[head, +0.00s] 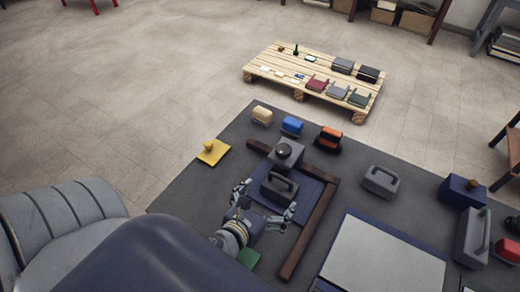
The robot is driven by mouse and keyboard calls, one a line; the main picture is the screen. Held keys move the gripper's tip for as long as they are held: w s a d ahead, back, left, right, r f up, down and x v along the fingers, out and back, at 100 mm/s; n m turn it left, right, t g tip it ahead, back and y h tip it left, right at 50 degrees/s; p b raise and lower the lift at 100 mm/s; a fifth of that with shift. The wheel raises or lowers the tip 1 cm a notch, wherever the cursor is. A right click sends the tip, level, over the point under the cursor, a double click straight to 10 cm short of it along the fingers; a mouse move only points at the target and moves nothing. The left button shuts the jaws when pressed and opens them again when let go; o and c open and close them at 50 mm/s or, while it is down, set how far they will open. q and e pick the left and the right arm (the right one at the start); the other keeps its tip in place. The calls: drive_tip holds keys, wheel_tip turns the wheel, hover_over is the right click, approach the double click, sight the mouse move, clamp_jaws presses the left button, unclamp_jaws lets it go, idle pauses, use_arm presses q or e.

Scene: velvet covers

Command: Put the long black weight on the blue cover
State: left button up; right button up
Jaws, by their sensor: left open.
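A dark weight with a loop handle (279,188), which looks like the long black weight, sits on a flat dark blue cover (316,190) on the grey mat. My left gripper (265,203) is open, with one finger to the left of the weight and the other to its lower right. The weight lies at the fingertips. I cannot tell whether the fingers touch it. Part of the cover is hidden behind the gripper and the weight. My right gripper is not in view.
A brown wooden angle (310,226) borders the cover. A grey block with a dark round knob (284,153) stands just behind the weight. A grey handled weight (380,182) stands to the right. A light grey plate (385,262) lies lower right. A pallet (262,70) holds several items.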

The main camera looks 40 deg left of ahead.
use_arm(q)
drive_tip(key=shift+b+v, duration=0.3)
drive_tip(key=shift+v, duration=2.3)
drive_tip(key=shift+s+f, duration=0.1)
